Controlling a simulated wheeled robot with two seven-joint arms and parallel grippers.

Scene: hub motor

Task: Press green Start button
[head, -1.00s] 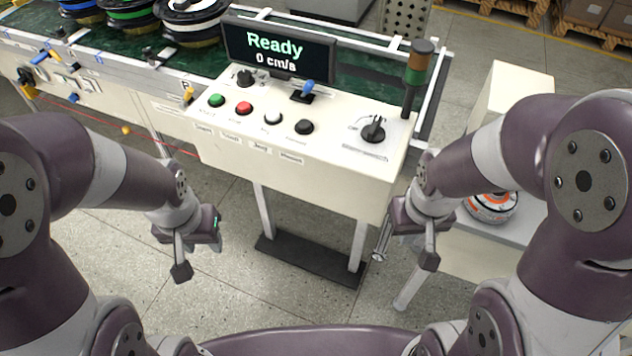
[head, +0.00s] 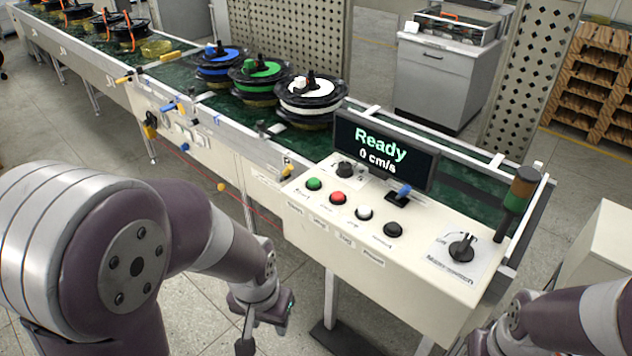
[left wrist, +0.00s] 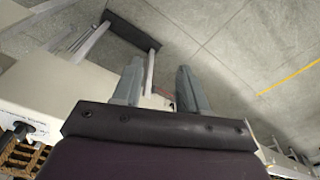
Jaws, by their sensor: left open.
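The green Start button (head: 314,184) is the leftmost in a row on the sloped top of a white control console (head: 400,280). Red (head: 338,198), white (head: 364,212) and black (head: 393,229) buttons follow to its right. The screen (head: 385,150) above reads "Ready" and "0 cm/s". My left gripper (head: 262,322) hangs low in front of the console's left side, below and apart from the button. Its two fingers are spread and empty in the left wrist view (left wrist: 158,88). My right arm shows at the lower right, but its fingers are out of view.
The conveyor (head: 215,100) with several spools runs behind. A red cord (head: 190,160) hangs along its front.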

